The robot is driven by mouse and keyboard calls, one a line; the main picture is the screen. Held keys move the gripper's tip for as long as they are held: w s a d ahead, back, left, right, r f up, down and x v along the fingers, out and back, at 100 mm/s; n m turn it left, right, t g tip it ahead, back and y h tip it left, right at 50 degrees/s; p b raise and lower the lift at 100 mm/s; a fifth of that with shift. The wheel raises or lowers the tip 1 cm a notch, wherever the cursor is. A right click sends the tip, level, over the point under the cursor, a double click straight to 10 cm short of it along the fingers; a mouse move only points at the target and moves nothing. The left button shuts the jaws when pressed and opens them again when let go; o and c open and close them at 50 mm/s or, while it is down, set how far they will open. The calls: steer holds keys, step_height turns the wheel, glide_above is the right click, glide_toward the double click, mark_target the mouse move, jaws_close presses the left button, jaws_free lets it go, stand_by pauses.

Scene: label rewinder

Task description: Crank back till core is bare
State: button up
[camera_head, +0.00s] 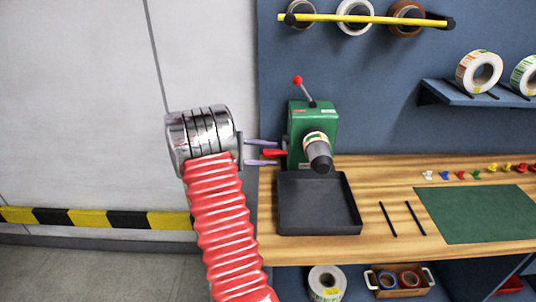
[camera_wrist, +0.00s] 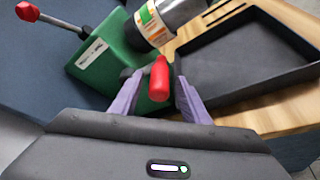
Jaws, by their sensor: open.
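The green label rewinder (camera_head: 311,116) stands at the bench's left end; it also shows in the wrist view (camera_wrist: 104,66). Its red crank handle (camera_wrist: 160,82) sticks out toward me from the left side. My gripper (camera_head: 277,153) is open, with one lilac finger on each side of the handle. In the wrist view a gap shows between handle and fingers. A roll with white, orange and green labels (camera_wrist: 151,24) sits on the front spindle, behind a grey cylinder with a dark end (camera_head: 319,155). Labels still cover the visible part of the core.
A black tray (camera_head: 318,229) lies below the spindle. A red-knobbed lever (camera_head: 304,90) rises from the rewinder's top. Rolls hang on a yellow bar (camera_head: 375,19) and stand on a blue shelf (camera_head: 445,94). A green mat (camera_head: 480,215) and small coloured pieces lie right.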

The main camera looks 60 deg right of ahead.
steer(key=shift+c, duration=0.2)
jaws_close()
stand_by(0.4)
